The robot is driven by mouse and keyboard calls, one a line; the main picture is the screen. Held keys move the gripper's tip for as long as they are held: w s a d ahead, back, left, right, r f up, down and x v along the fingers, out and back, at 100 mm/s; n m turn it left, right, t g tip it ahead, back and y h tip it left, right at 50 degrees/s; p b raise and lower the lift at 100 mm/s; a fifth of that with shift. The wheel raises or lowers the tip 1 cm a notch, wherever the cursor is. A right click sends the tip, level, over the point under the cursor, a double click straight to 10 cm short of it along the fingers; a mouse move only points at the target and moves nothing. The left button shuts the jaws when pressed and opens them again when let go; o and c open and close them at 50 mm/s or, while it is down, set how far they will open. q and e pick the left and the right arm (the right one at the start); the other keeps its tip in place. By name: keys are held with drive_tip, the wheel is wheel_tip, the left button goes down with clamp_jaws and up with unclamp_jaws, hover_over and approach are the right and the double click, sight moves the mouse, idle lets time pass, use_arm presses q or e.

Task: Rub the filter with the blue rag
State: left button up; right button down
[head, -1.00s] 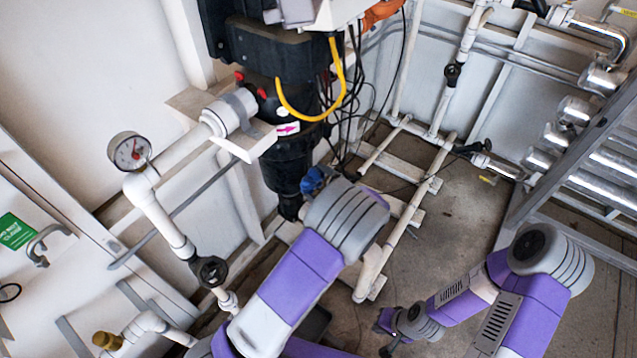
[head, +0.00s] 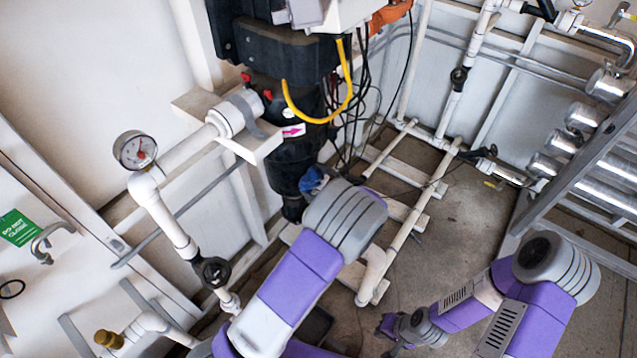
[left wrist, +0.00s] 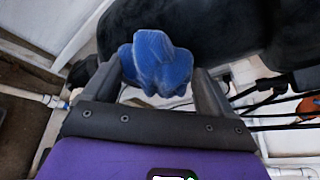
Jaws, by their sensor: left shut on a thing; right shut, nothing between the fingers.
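The filter is the black cylindrical housing (head: 292,158) under the black reactor box in the head view. Its dark body (left wrist: 235,28) fills the upper right of the left wrist view. My left gripper (left wrist: 157,78) is shut on the crumpled blue rag (left wrist: 160,62), which bulges out between and beyond the fingers. In the head view the rag (head: 313,180) is at the right side of the filter's lower part. It looks very close to the filter; contact is unclear. My left arm hides the left fingers there. My right gripper (head: 391,346) is low, shut and empty.
White pipes with a pressure gauge (head: 135,150) and a valve (head: 212,271) stand left of the filter. A yellow cable (head: 348,90) and black cables hang at its right. Floor pipes (head: 413,235) lie behind my left arm. A metal rack (head: 575,165) stands at the right.

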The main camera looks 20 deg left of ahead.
use_arm(q)
drive_tip(key=shift+w, duration=0.1)
drive_tip(key=shift+a+b, duration=0.15)
drive_tip(key=shift+b, duration=0.35)
idle(0.9)
drive_tip(key=s+d, duration=0.2)
drive_tip(key=d, duration=0.3)
drive_tip(key=shift+d, duration=0.4)
drive_tip(key=shift+s+d+f, duration=0.1)
drive_tip(key=shift+s+d, duration=0.2)
drive_tip(key=shift+d, duration=0.4)
drive_tip(key=shift+s+d, duration=0.3)
drive_tip(key=shift+d, duration=0.4)
